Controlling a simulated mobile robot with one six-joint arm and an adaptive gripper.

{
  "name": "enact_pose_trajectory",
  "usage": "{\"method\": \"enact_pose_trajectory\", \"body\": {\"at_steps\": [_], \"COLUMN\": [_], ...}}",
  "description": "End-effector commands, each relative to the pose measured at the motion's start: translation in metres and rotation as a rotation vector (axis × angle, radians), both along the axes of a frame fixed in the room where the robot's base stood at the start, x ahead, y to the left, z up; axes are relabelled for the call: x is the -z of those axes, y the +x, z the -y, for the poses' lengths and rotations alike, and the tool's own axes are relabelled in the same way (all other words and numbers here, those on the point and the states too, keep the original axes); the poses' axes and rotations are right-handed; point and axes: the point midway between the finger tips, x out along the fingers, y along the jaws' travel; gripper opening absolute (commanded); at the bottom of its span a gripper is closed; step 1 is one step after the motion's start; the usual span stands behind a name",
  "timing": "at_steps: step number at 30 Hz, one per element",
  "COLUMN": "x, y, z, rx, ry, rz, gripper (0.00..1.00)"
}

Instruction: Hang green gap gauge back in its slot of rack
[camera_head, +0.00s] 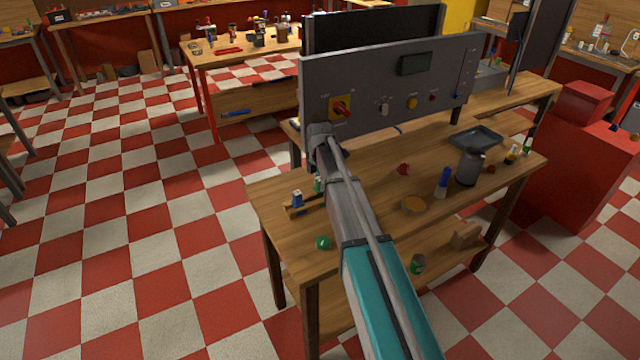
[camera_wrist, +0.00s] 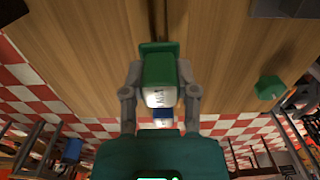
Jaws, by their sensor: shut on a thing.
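The green gap gauge (camera_wrist: 158,62), green with a white marked face, is between the two fingers of my gripper (camera_wrist: 160,82) in the wrist view. The gripper is shut on it. In the head view a bit of the green gauge (camera_head: 318,186) shows beside my arm, which hides most of the gripper. The small wooden rack (camera_head: 290,211) is at the left end of the workbench, with a blue-topped gauge (camera_head: 297,199) upright at it. That blue gauge also shows just past the green one in the wrist view (camera_wrist: 162,122). Whether the green gauge touches the rack is hidden.
A green knob-like piece (camera_head: 323,242) lies on the bench near its front edge. A round wooden disc (camera_head: 413,206), a blue-handled tool (camera_head: 443,182), a grey canister (camera_head: 469,167) and a dark tray (camera_head: 475,139) stand to the right. A grey control panel (camera_head: 390,85) rises behind.

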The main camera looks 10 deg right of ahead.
Motion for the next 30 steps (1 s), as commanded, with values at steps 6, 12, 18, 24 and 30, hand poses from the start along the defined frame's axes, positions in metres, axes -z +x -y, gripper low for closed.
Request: {"method": "enact_pose_trajectory", "body": {"at_steps": [6,12,18,24,30], "x": [0.003,0.005,0.007,0.009,0.011], "y": [0.0,0.0,0.0,0.0,0.0], "z": [0.0,0.0,0.0,0.0,0.0], "rx": [0.0,0.0,0.0,0.0,0.0], "ry": [0.0,0.0,0.0,0.0,0.0], "rz": [0.0,0.0,0.0,0.0,0.0], "gripper": [0.0,0.0,0.0,0.0,0.0]}}
